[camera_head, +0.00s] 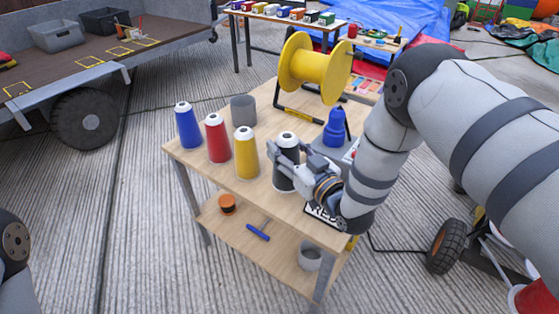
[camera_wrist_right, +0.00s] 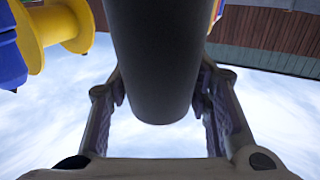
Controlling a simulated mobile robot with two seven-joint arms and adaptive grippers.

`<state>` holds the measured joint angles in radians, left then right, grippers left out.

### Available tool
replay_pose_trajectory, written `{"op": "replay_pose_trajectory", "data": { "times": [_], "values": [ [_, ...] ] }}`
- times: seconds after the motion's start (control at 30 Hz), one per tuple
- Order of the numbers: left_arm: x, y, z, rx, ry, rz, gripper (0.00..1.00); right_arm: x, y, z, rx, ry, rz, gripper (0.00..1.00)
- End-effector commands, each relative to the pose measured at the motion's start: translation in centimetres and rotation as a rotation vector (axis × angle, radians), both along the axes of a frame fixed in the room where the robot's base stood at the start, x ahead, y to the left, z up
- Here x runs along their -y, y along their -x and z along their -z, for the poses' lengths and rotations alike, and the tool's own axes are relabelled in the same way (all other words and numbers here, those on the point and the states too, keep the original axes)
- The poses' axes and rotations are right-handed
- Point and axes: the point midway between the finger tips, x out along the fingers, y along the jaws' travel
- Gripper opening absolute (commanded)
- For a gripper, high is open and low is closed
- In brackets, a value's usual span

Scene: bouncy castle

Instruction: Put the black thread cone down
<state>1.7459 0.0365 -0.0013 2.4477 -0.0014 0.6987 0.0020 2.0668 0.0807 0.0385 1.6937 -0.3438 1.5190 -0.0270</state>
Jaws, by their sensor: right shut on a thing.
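The black thread cone (camera_head: 285,180) with a white top stands upright near the table's front right part. It also fills the upper middle of the right wrist view (camera_wrist_right: 150,60). My right gripper (camera_head: 284,160) is shut on it, with a finger on each side (camera_wrist_right: 160,105). I cannot tell whether the cone's base touches the wooden table top (camera_head: 218,172). A blue cone (camera_head: 187,128), a red cone (camera_head: 217,142) and a yellow cone (camera_head: 246,157) stand in a slanting row to its left. My left gripper is out of the picture.
A grey cylinder (camera_head: 243,110) stands behind the yellow cone. A big yellow spool (camera_head: 314,67) on a black stand is at the back. A blue object (camera_head: 335,128) stands right of the black cone. The table's front left corner is bare.

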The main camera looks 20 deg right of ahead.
Motion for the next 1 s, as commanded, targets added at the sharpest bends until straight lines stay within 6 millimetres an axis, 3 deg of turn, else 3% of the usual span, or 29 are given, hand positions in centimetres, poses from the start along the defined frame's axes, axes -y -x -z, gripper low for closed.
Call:
{"op": "replay_pose_trajectory", "data": {
  "times": [0.17, 0.3, 0.63, 0.67, 0.7, 0.73, 1.0],
  "values": [
    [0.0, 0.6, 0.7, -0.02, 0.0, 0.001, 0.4, -0.5, -1.2, 1.7, 0.003, -0.001, 0.001, 0.08],
    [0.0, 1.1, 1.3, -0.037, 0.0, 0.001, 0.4, -0.4, -1.0, 4.3, 0.0, 0.0, 0.001, 0.08],
    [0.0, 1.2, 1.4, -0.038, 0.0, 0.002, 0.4, -0.4, -1.1, 4.4, 0.005, 0.001, 0.0, 0.08],
    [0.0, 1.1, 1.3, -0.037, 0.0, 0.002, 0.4, -0.4, -1.1, 4.3, 0.003, 0.001, 0.0, 0.52],
    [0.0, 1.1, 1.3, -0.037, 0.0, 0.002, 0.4, -0.4, -1.1, 4.3, 0.004, 0.001, 0.0, 0.61],
    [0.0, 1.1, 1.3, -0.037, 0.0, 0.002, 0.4, -0.4, -1.1, 4.3, 0.004, 0.001, 0.0, 0.66],
    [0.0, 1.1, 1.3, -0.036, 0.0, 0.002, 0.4, -0.4, -1.1, 4.2, 0.005, 0.001, 0.0, 0.66]
  ]
}}
